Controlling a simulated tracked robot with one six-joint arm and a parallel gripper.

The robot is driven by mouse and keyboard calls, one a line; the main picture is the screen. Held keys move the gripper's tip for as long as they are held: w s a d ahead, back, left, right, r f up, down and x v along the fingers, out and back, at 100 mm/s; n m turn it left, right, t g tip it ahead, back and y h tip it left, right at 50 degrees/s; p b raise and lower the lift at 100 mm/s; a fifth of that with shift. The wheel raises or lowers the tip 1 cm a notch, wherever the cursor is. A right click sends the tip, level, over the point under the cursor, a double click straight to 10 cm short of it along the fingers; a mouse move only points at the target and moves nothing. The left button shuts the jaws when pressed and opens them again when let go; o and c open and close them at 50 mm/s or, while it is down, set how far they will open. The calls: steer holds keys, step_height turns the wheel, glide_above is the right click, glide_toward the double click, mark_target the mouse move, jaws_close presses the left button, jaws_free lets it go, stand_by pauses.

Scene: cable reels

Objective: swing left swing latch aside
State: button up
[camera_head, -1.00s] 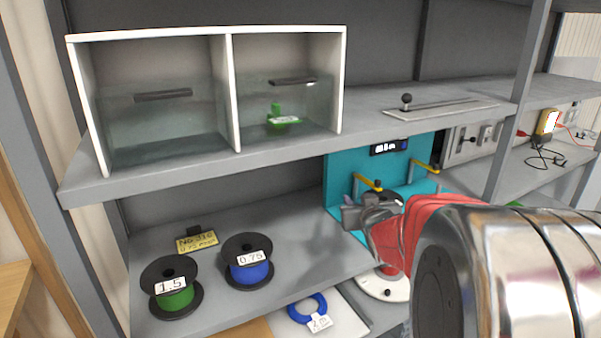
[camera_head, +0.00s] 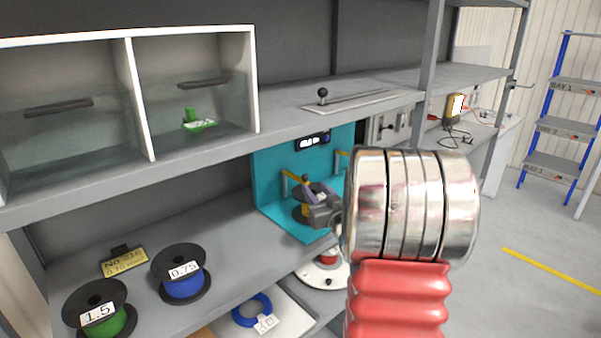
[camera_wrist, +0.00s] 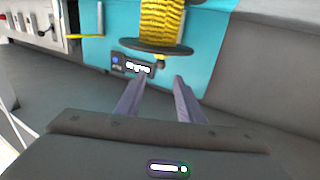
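The left swing latch (camera_head: 285,184) is a yellow bar on a teal station (camera_head: 268,165) on the lower shelf, in the head view. A second yellow latch (camera_head: 341,160) is to its right, partly hidden by my arm; a yellow bar (camera_wrist: 88,36) also shows at the upper left of the wrist view. A reel with yellow cable (camera_wrist: 160,24) and black flanges sits in the station. My gripper (camera_head: 315,193) is in front of the station, beside the reel and right of the left latch. The wrist view shows its fingers (camera_wrist: 160,82) apart with nothing between them.
A small display (camera_head: 313,141) is on the teal back panel. A green reel (camera_head: 98,315) and a blue reel (camera_head: 183,274) stand on the lower shelf, left. The upper shelf (camera_head: 235,153) edge runs above the station.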

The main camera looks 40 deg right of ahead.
mark_target(304, 175)
steer(key=x, duration=1.3)
steer(key=shift+w+d, duration=0.15)
steer(key=shift+w, duration=0.2)
steer(key=shift+c, duration=0.5)
jaws_close()
